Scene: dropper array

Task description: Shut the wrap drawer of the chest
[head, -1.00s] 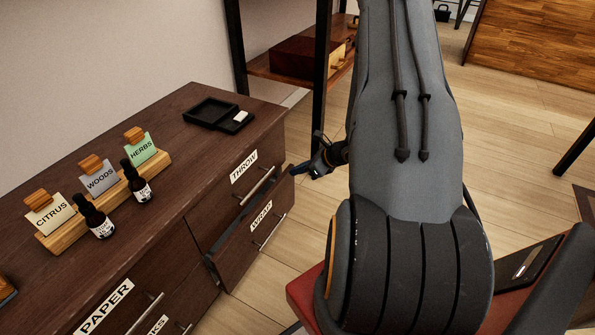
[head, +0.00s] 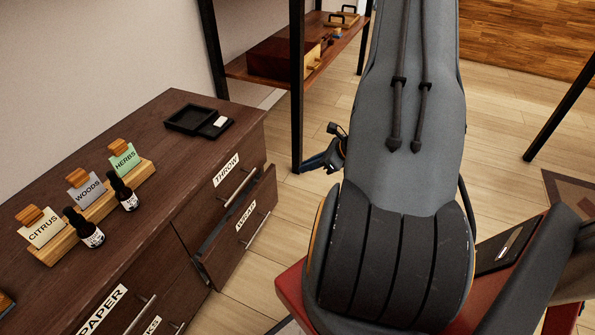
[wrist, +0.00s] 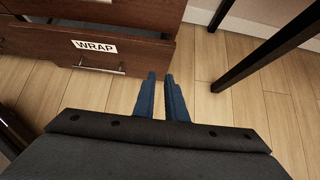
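The chest (head: 150,125) is dark wood and stands at the left of the head view. Its wrap drawer (head: 225,258), with a white WRAP label and a bar handle, sticks out partway below the throw drawer (head: 222,190). In the wrist view the wrap drawer (wrist: 40,50) is at the upper left, its dark inside showing behind the front. My gripper (wrist: 160,74) is empty, its blue fingers a narrow gap apart, over the floor to the right of the drawer front. In the head view my gripper (head: 318,164) is right of the drawer, clear of it; my arm partly hides it.
A black-legged shelf (head: 296,90) stands behind the chest, and one of its legs (wrist: 265,55) crosses the wrist view's right. Small bottles (head: 123,193), label cards and a black tray (head: 190,118) are on the chest top. The wooden floor beside the drawer is clear.

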